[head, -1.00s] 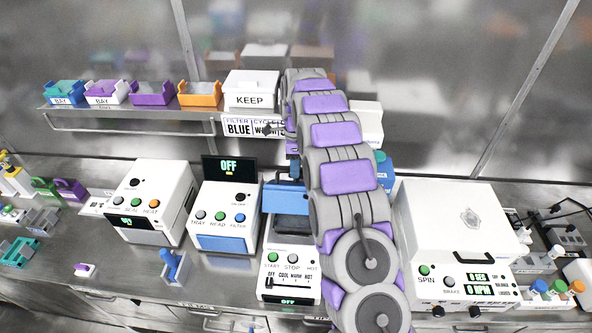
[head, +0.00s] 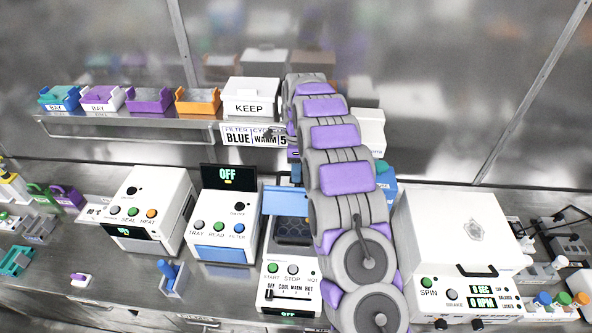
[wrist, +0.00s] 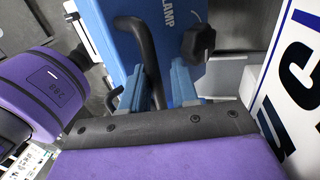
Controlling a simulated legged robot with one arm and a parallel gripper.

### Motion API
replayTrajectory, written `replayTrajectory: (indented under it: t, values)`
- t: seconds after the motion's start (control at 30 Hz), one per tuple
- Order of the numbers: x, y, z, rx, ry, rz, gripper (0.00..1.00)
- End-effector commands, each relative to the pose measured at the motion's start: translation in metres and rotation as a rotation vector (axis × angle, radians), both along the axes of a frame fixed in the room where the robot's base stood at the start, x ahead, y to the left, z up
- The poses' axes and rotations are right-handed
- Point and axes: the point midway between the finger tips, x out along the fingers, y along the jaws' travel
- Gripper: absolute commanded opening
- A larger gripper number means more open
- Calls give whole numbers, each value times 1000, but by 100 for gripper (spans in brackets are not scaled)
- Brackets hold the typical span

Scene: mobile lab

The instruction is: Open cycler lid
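The cycler (head: 291,290) is a white box with START and STOP buttons and a COOL/WARM/HOT slider. Its blue lid (head: 284,201) stands raised at the back in the head view, with the dark well block (head: 293,231) showing below it. In the wrist view the blue lid (wrist: 160,40) fills the upper middle, with a black knob and a curved black handle (wrist: 147,50). Two blue fingertips of my gripper (wrist: 158,88) appear to stand apart on either side of the handle's end. In the head view my arm hides the gripper.
A white spinner (head: 460,235) stands right of my arm. A box with TRAY, READ and FILTER buttons (head: 225,220) is close on the left. Above is a shelf (head: 130,122) with bins, a KEEP box (head: 251,97) and a BLUE/WARM sign (head: 253,138).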

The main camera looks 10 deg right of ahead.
Motion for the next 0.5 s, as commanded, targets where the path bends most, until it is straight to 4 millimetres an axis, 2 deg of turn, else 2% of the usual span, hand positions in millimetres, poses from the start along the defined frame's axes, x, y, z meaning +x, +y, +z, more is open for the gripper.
replayTrajectory:
  t: [0.03,0.13,0.5]
  values:
    - [0,0,0,1,-1,0,31]
    - [-1,1,2,1,-3,0,40]
    - [1,0,12,1,-10,-1,40]
